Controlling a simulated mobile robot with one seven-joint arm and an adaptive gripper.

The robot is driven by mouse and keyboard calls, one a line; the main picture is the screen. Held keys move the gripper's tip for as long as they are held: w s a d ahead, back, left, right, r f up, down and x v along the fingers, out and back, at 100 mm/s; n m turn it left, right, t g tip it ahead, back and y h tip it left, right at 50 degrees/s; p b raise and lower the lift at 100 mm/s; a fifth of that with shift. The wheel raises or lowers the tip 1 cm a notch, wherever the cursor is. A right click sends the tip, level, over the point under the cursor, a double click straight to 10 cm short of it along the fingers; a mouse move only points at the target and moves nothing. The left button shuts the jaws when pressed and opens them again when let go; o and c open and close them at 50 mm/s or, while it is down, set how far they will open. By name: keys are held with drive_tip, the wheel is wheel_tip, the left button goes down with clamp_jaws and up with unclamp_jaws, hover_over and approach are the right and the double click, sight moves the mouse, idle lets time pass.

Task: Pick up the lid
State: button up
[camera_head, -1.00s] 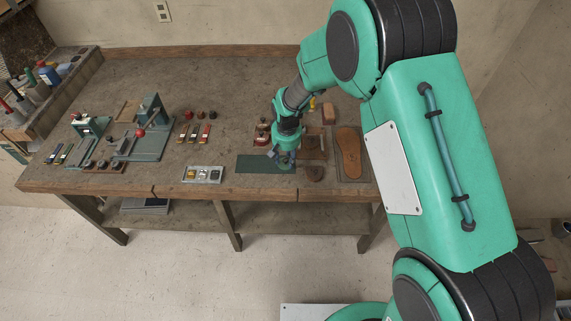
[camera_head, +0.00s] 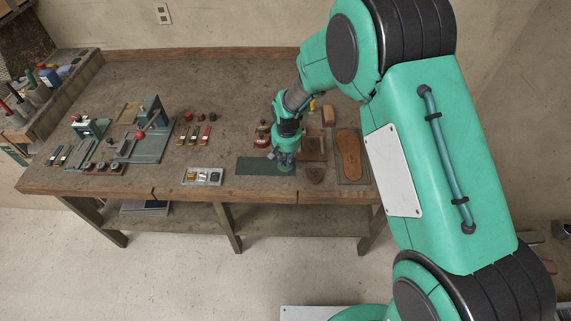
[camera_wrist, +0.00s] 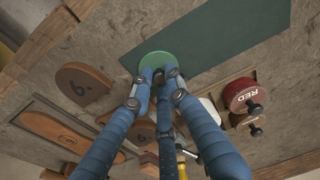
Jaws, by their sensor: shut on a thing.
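In the wrist view a round, flat green disc, which looks like the lid (camera_wrist: 158,61), lies at my fingertips, over the edge of the dark green mat (camera_wrist: 225,32). My gripper (camera_wrist: 158,76) is shut on the lid, with the blue fingers close together at its near side. I cannot tell whether the lid touches the bench. In the head view my gripper (camera_head: 285,162) points down at the right end of the mat (camera_head: 255,168), and the lid cannot be told apart from it there.
A red tin marked RED (camera_wrist: 238,91) stands right of my fingers. A brown heel-shaped piece (camera_wrist: 85,83) and a tray with a sole (camera_head: 349,155) lie near. A small parts tray (camera_head: 203,176) sits left of the mat. Green presses (camera_head: 150,130) stand farther left.

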drive_tip(key=shift+r, duration=0.1)
drive_tip(key=shift+r, duration=0.5)
drive_tip(key=shift+s+d+r+p, duration=0.1)
drive_tip(key=shift+s+r+p, duration=0.1)
drive_tip(key=shift+r, duration=0.45)
drive_tip(key=shift+s+r+p, duration=0.1)
drive_tip(key=shift+r+p, duration=0.1)
drive_tip(key=shift+r, duration=0.4)
drive_tip(key=s+d, duration=0.2)
drive_tip(key=s, duration=0.5)
drive_tip(key=s+d+r+p, duration=0.1)
drive_tip(key=s+d, duration=0.1)
drive_tip(key=s, duration=0.5)
drive_tip(key=shift+s+d+r, duration=0.15)
drive_tip(key=shift+s+d, duration=0.15)
drive_tip(key=shift+d, duration=0.1)
drive_tip(key=shift+w, duration=0.1)
drive_tip(key=w+a+r+p, duration=0.1)
drive_tip(key=w+a+r, duration=0.1)
drive_tip(key=w, duration=0.6)
drive_tip(key=w+a+r+p, duration=0.2)
drive_tip(key=w, duration=0.7)
drive_tip(key=w+a+r+p, duration=0.1)
drive_tip(key=w+a+r, duration=0.1)
drive_tip(key=w, duration=0.7)
drive_tip(key=shift+w+a+r, duration=0.25)
drive_tip(key=shift+a+r, duration=0.05)
drive_tip(key=shift+a, duration=0.2)
drive_tip(key=shift+f, duration=0.2)
